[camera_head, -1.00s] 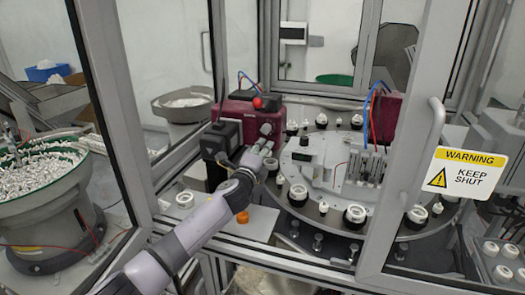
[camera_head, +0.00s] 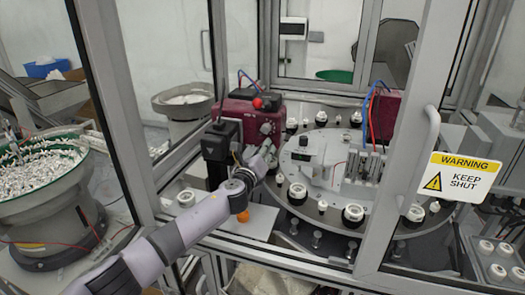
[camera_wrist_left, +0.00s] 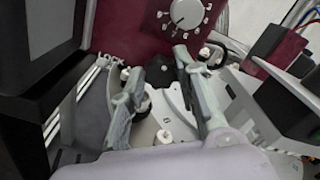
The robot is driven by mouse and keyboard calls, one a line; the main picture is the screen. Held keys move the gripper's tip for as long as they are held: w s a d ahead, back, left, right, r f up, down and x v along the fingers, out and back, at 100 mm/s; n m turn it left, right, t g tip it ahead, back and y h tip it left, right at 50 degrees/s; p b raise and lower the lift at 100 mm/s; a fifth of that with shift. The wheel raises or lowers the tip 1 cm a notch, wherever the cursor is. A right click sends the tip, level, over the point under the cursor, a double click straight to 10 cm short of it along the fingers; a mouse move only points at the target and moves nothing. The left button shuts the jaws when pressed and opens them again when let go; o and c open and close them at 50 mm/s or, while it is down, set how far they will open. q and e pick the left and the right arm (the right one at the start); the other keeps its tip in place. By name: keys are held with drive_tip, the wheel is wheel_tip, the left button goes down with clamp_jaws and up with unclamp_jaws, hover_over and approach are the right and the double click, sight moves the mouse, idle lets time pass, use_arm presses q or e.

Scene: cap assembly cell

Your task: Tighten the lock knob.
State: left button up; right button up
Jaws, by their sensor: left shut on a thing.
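My left gripper (camera_head: 268,149) reaches in from the left to the front of the maroon station housing (camera_head: 238,112), low on its right side. A round numbered dial (camera_wrist_left: 186,12) is on the maroon face just beyond the fingertips. My right gripper is not in view.
A rotary table (camera_head: 335,225) with several white caps in dark holders lies right of the gripper. A black box (camera_head: 221,140) stands close on its left. Door frames border the opening; the right one carries a yellow warning sign (camera_head: 459,175). A parts bowl (camera_head: 45,190) is at far left.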

use_arm(q)
drive_tip(key=shift+f, duration=0.15)
idle(0.4)
drive_tip(key=o, duration=1.2)
drive_tip(key=shift+c, duration=0.2)
